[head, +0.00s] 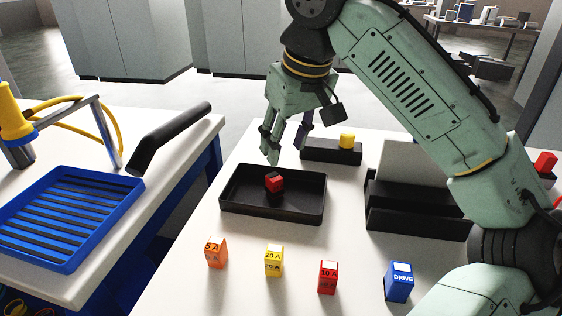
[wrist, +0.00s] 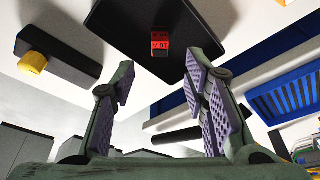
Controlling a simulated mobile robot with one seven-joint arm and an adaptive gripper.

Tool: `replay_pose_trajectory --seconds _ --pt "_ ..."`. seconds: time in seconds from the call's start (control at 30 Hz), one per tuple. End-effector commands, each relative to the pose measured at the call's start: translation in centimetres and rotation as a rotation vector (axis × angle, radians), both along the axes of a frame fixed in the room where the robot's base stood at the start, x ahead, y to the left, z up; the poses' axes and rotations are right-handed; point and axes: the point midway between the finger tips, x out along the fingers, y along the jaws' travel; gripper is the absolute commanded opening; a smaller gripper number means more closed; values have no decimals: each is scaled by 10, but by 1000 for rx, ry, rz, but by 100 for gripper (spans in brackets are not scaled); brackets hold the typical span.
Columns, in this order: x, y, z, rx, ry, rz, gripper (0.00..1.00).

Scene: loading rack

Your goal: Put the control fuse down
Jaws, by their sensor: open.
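A small red and black fuse (head: 275,183) lies in the shallow black tray (head: 307,196) on the white table. In the wrist view this fuse (wrist: 160,43) shows a 10 A marking, upside down, on the dark tray floor (wrist: 125,25). My gripper (head: 287,150) is above the tray's back edge, apart from the fuse. The wrist view shows my gripper (wrist: 164,88) with its purple-padded fingers spread wide and nothing between them. No label in view says which fuse is the control fuse.
Along the table front stand an orange 5 A block (head: 216,253), a yellow 20 A block (head: 274,261), a red 10 A block (head: 327,277) and a blue DRIVE block (head: 398,282). Behind the tray is a black holder (head: 318,153) with a yellow piece (head: 347,141). A blue slatted tray (head: 70,210) is left.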

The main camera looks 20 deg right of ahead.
Motion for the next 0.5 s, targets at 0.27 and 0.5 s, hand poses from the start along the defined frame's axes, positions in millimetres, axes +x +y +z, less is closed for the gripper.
replay_pose_trajectory --seconds 0.27,0.5 --pt "-7 -1 22 1 0 0 41" --pt "-7 -1 23 1 0 0 41"
